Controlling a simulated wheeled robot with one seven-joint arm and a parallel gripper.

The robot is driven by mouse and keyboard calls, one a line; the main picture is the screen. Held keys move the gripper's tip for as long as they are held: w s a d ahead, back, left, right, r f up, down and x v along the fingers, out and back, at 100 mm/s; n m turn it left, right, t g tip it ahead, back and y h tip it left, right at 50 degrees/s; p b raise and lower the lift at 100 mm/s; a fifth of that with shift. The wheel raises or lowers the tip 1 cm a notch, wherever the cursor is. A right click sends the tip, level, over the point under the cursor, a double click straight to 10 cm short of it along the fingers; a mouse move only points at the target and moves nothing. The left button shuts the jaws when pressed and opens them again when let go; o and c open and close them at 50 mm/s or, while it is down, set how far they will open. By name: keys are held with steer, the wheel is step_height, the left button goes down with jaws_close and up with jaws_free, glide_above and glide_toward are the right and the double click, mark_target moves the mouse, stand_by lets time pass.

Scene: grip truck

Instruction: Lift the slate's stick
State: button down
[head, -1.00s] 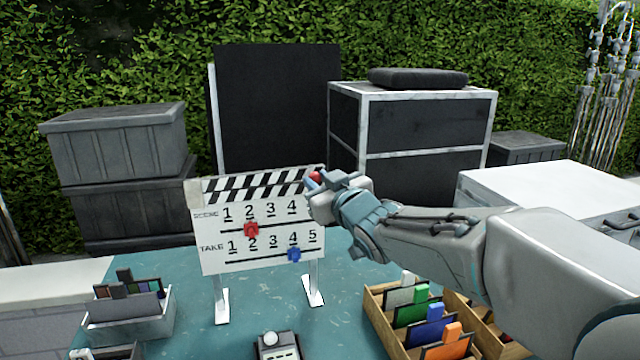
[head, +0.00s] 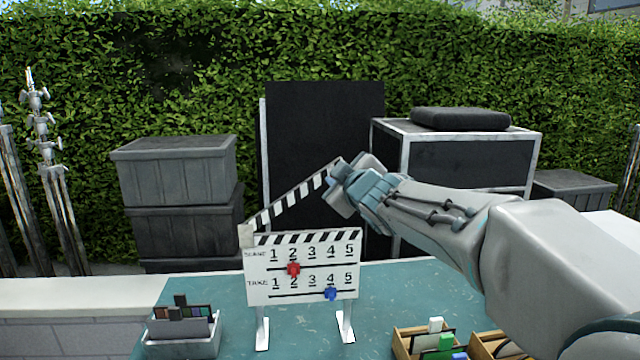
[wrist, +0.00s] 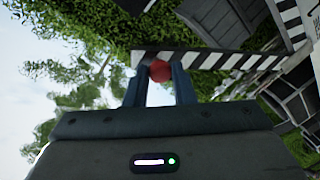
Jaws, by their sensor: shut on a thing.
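The slate (head: 302,284) is a white board on two white legs, with SCENE and TAKE number rows, a red marker on the upper row and a blue marker on the lower. Its striped stick (head: 292,205) is tilted up, hinged at the left, with its right end raised well above the board. My gripper (head: 337,180) is at the stick's raised right end. In the wrist view my gripper (wrist: 160,85) is shut on a red knob (wrist: 160,71) at the end of the striped stick (wrist: 215,60). In the head view the knob is hidden by my gripper.
The slate stands on a teal table (head: 270,342). A grey holder of cards (head: 184,330) is at left and a wooden card box (head: 425,345) at right. Grey cases (head: 175,175), a black panel and a black-sided case (head: 465,160) stand behind. Space above the stick looks clear.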

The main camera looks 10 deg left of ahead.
steer(key=shift+a+r, duration=0.1)
steer(key=shift+r, duration=0.15)
steer(key=c, duration=1.2)
jaws_free()
steer(key=p+v, duration=0.2)
steer(key=v, duration=1.2)
steer(key=shift+w+f, duration=0.1)
